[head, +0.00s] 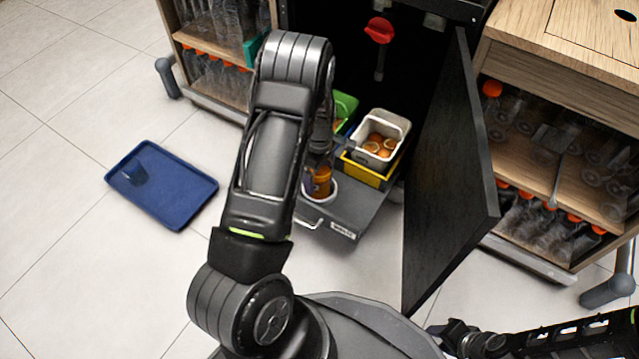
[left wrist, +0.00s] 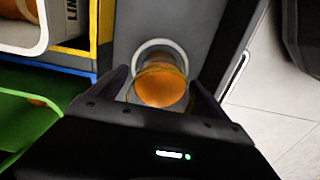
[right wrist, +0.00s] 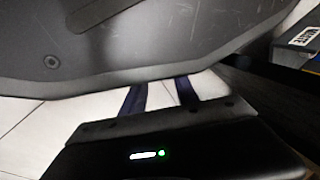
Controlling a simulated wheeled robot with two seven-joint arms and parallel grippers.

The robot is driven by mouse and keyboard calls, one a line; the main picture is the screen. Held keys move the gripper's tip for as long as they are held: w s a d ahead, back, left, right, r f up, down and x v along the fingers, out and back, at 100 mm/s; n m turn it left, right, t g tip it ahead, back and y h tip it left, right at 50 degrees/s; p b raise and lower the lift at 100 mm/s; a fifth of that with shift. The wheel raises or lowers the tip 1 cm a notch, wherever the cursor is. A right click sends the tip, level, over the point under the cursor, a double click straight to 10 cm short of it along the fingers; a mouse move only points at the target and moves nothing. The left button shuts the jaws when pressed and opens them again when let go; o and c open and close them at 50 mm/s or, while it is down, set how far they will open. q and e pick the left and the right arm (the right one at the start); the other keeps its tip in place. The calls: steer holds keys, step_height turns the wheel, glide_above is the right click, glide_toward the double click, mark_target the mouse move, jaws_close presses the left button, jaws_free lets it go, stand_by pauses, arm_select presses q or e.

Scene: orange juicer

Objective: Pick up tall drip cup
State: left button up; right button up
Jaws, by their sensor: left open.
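The tall drip cup (head: 321,183) is a clear cup with orange-brown contents. It stands in a round white-rimmed holder (head: 329,198) on the pulled-out grey drawer. My left gripper (left wrist: 158,88) is open, and its fingers reach down on either side of the cup (left wrist: 161,84) in the left wrist view. Whether they touch it cannot be told. In the head view my left arm hides most of this gripper and part of the cup. My right gripper (right wrist: 161,88) is open and empty beside my own base, far from the cup.
A grey bin of oranges (head: 384,126) in a yellow frame and a green bin (head: 343,110) sit behind the cup. An open black door (head: 450,180) stands to the right. A blue tray (head: 180,205) lies on the floor at left. Bottle shelves flank the cabinet.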

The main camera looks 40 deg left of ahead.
arm_select(q)
steer(key=shift+c, duration=0.2)
stand_by(0.4)
jaws_close()
stand_by(0.8)
steer(key=shift+r, duration=0.15)
step_height(320, 180, up, 10)
steer(key=p, duration=0.4)
steer(key=shift+p, duration=0.4)
